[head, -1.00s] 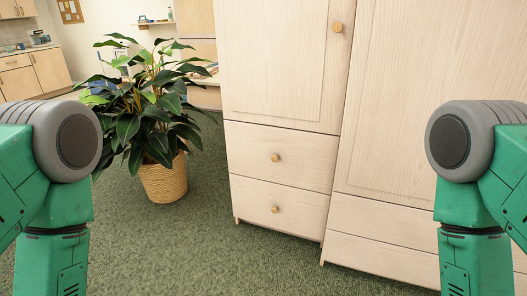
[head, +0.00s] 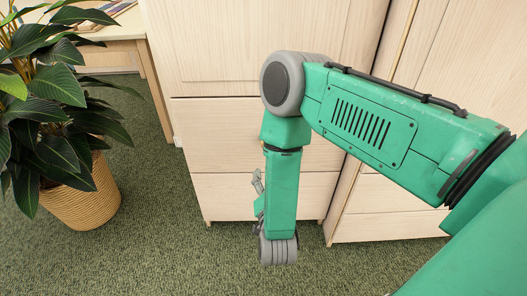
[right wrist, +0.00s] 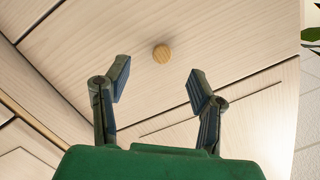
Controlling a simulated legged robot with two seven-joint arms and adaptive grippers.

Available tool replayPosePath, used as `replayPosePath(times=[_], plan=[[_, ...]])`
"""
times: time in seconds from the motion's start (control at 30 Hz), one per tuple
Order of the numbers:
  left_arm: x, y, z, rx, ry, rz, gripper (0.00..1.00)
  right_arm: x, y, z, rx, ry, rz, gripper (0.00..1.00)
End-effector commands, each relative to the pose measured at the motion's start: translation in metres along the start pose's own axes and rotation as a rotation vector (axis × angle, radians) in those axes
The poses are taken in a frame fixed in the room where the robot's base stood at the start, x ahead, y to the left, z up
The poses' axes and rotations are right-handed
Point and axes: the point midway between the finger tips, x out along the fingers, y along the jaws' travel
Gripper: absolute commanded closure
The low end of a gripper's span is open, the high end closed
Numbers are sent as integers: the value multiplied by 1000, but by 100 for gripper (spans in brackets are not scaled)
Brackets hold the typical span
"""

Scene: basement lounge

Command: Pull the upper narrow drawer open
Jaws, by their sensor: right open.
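The upper narrow drawer (head: 217,135) is in the pale wood cabinet, under a door and above the lower narrow drawer (head: 222,195). It looks shut. My right forearm hides its knob in the head view. In the right wrist view the upper drawer's face (right wrist: 110,35) shows its round wooden knob (right wrist: 162,54), with the door's grooved panel below it in the picture. My right gripper (right wrist: 159,80) is open and empty, its fingertips apart on either side of the knob in the picture, not visibly touching it. In the head view only part of this gripper (head: 258,187) shows. My left gripper is out of view.
A leafy plant in a woven pot (head: 85,200) stands on the carpet left of the cabinet. A wooden desk (head: 125,35) is behind it. A wider cabinet section (head: 385,207) adjoins on the right. The green carpet before the drawers is clear.

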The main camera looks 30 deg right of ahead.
Motion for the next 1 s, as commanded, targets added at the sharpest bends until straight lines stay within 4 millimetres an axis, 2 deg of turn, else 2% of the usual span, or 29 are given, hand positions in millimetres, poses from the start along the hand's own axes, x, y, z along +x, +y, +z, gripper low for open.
replayPosePath(times=[0.17,0.57,0.8,1.0], plan=[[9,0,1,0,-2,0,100,7,-4,-10,79,139,-28,49],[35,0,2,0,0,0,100,35,-3,-14,82,148,-25,49],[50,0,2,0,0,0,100,87,-8,-22,80,148,-34,49],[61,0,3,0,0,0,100,122,-8,-27,78,145,-33,49]])
